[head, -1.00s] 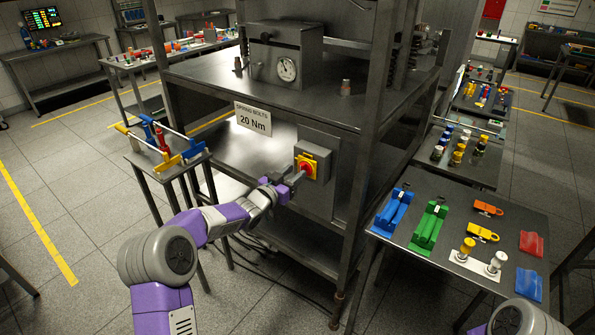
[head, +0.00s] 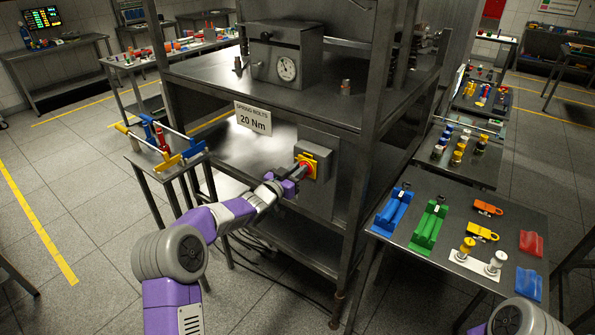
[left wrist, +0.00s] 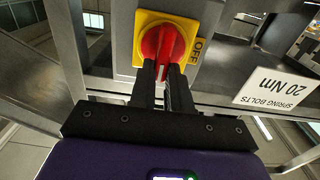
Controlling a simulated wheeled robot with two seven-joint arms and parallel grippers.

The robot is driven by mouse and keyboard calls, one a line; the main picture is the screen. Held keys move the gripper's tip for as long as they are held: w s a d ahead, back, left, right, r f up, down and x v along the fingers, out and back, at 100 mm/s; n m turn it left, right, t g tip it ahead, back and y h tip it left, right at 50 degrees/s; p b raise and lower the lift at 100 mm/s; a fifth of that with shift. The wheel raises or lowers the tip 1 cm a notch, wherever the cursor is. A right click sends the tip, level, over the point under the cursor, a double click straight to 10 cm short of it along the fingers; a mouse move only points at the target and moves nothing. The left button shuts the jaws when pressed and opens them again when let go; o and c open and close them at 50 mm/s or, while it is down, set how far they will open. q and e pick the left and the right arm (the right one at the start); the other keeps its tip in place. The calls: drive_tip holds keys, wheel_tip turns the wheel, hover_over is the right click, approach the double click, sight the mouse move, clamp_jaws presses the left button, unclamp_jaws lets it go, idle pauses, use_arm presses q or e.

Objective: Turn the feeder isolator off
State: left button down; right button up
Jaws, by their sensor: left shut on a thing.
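The feeder isolator is a red rotary knob (left wrist: 165,45) on a yellow plate (left wrist: 140,63), with the word OFF beside it in the left wrist view. It sits on a grey box (head: 327,157) on the front of the steel bench. In the left wrist view my left gripper (left wrist: 164,75) is shut on the red knob's grip, one dark finger on each side. A white mark shows on the knob between the fingers. In the head view my left gripper (head: 299,174) hides part of the knob. My right gripper is out of view.
A sign reading 20 Nm (head: 252,119) hangs left of the isolator. A bench post (head: 364,150) stands to the right. A small stand (head: 168,171) with coloured tools is at left, and a table (head: 400,242) with lockout devices is at right.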

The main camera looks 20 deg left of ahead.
use_arm(q)
drive_tip(key=n+p, duration=0.2)
drive_tip(key=n, duration=0.4)
drive_tip(key=a+f+n+p, duration=0.1)
drive_tip(key=n+p, duration=0.1)
drive_tip(key=n, duration=0.4)
drive_tip(key=f+n+p, duration=0.1)
drive_tip(key=n+p, duration=0.1)
drive_tip(key=n, duration=0.3)
drive_tip(key=shift+w+a+n, duration=0.3)
drive_tip(key=shift+a+n, duration=0.1)
idle(0.6)
drive_tip(key=c, duration=1.1)
unclamp_jaws()
drive_tip(key=v, duration=0.7)
drive_tip(key=shift+s+r, duration=0.1)
drive_tip(key=shift+s, duration=0.15)
